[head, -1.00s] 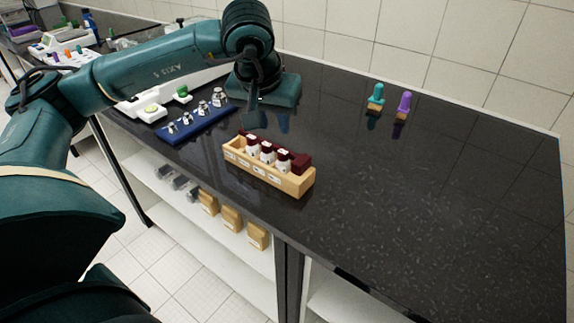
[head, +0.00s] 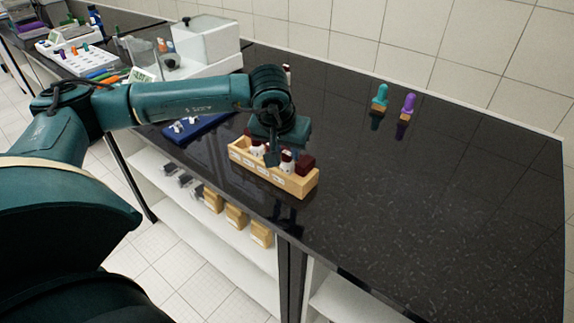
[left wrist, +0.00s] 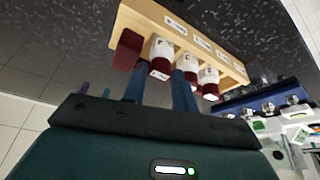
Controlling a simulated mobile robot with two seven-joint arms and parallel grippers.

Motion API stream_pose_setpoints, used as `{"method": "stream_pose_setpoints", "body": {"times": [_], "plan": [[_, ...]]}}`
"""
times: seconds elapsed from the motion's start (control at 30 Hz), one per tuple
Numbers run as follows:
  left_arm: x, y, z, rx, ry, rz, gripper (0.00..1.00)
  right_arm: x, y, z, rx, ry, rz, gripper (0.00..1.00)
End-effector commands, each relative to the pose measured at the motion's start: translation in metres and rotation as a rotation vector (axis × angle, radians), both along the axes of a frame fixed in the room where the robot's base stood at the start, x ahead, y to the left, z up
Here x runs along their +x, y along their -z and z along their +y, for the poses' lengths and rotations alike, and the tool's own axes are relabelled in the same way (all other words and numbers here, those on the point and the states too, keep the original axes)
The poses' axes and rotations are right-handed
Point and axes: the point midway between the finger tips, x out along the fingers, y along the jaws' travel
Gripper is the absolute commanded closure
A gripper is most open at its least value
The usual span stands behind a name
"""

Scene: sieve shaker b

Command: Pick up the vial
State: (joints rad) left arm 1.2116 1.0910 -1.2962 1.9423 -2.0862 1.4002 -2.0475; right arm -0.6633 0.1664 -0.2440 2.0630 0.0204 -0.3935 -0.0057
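A light wooden rack (head: 291,187) stands near the front edge of the black bench. It holds white-labelled vials with dark red caps in a row; one vial (head: 287,167) shows to the right of my finger. My left gripper (head: 272,152) is over the rack, hiding part of the row. In the left wrist view the rack (left wrist: 148,13) shows with several vials. My left gripper (left wrist: 158,78) is open, its two fingers on either side of one vial (left wrist: 161,53) in the picture. I cannot tell whether they touch it. My right gripper is not in view.
A dark red block (head: 306,162) sits at the rack's right end. A blue tray (head: 187,130) with small metal weights is to the left, a white balance (head: 205,45) behind. Teal (head: 381,97) and purple (head: 408,104) pieces stand at the back. The bench's right side is clear.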

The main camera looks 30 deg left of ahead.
Motion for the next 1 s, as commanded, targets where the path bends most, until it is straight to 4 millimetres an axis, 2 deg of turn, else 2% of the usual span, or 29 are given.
{"method": "stream_pose_setpoints", "body": {"times": [0.03, 0.37, 0.77, 0.87, 1.0], "plan": [[0.000, 0.000, 0.000, 0.000, 0.000, 0.000, 0.74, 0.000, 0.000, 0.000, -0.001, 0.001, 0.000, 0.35], [0.000, -0.001, 0.000, 0.000, -0.001, -0.001, 1.00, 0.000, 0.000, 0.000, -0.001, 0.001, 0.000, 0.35], [0.000, -0.004, 0.000, -0.001, -0.001, -0.002, 1.00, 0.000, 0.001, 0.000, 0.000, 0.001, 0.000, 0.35], [0.001, -0.015, 0.000, 0.000, -0.001, -0.005, 1.00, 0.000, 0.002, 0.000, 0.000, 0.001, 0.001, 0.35], [0.001, -0.042, 0.000, -0.001, -0.002, -0.008, 1.00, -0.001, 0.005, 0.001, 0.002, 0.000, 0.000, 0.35]]}}
